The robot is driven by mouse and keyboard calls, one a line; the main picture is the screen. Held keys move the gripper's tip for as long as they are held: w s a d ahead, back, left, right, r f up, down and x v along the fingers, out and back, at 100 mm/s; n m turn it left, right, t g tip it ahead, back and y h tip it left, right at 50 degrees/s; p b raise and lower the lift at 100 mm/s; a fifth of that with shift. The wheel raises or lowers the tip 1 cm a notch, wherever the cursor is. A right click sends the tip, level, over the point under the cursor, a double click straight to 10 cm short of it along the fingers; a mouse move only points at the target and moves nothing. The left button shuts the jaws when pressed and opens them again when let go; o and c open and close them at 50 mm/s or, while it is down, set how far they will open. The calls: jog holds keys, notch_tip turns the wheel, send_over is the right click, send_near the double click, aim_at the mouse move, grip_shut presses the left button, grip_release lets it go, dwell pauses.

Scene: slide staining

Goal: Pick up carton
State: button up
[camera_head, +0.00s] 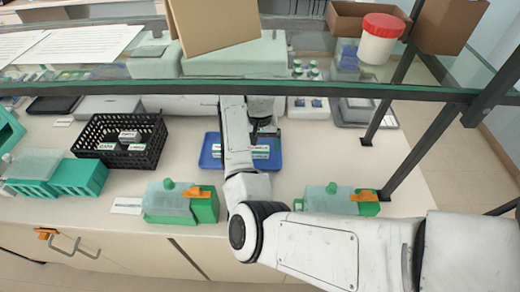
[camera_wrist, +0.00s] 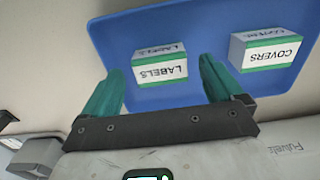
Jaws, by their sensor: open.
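A white carton with green edges marked LABELS (camera_wrist: 160,70) lies on a blue tray (camera_wrist: 120,35) in the wrist view. A second white and green carton, marked COVERS (camera_wrist: 266,53), lies on the tray to its right. My gripper (camera_wrist: 160,64) is open, its two teal fingers either side of the LABELS carton in the picture; I cannot tell how far above it they are. Nothing is held. In the head view the tray (camera_head: 207,161) is partly hidden by my arm, and a carton (camera_head: 261,152) shows right of the arm.
A black basket (camera_head: 120,165) with several small cartons stands left of the tray. Green racks (camera_head: 78,177) stand at the left. Green boxes (camera_head: 180,203) with orange clips line the front edge. A glass shelf above holds a cardboard box (camera_head: 215,22) and a red-lidded jar (camera_head: 380,38).

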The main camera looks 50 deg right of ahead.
jog(key=shift+f, duration=1.25)
jog(key=shift+c, duration=0.3)
jog(key=c, duration=1)
jog(key=shift+r, duration=0.1)
